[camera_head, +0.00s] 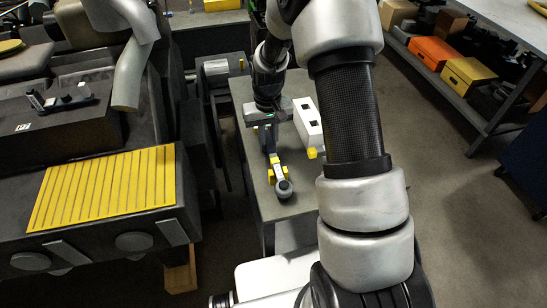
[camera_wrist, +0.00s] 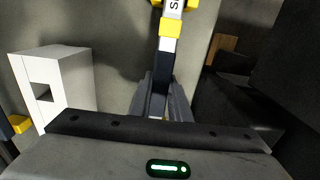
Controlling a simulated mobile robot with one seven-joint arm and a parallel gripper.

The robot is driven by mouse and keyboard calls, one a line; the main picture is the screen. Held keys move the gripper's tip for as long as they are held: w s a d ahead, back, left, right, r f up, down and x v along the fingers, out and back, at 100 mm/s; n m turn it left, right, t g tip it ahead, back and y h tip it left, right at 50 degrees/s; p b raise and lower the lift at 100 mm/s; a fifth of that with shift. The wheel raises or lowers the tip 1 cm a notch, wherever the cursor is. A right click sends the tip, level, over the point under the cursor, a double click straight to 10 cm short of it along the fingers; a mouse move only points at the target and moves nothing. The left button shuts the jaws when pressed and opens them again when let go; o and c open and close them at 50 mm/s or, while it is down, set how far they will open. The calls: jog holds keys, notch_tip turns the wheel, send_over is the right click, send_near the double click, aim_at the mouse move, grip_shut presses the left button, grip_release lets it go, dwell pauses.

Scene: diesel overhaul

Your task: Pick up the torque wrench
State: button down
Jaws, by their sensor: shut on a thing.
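The torque wrench (camera_head: 275,168) is a slim tool with a dark shaft, yellow and white bands and a round dark grey end. In the head view it is over the grey bench top (camera_head: 300,204), pointing toward the front edge. My gripper (camera_head: 269,140) is above the bench, shut on the wrench's dark shaft. In the wrist view the fingers of my gripper (camera_wrist: 161,92) stand on both sides of the shaft, and the banded part of the wrench (camera_wrist: 170,28) runs out to the top edge. I cannot tell whether the wrench touches the bench.
A white block with dark square openings (camera_head: 308,122) stands just right of my gripper, with a yellow piece (camera_head: 316,152) beside it. A large dark engine body with a yellow ribbed panel (camera_head: 105,187) is at left. A shelf with boxes (camera_head: 470,75) is at right, beyond open floor.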

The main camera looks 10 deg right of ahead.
aim_at(268, 141)
notch_tip(268, 141, up, 10)
jog(key=shift+r, duration=0.1)
dwell(0.5)
jog(key=c, duration=2.4)
grip_release()
jog(key=shift+c, duration=0.2)
grip_shut()
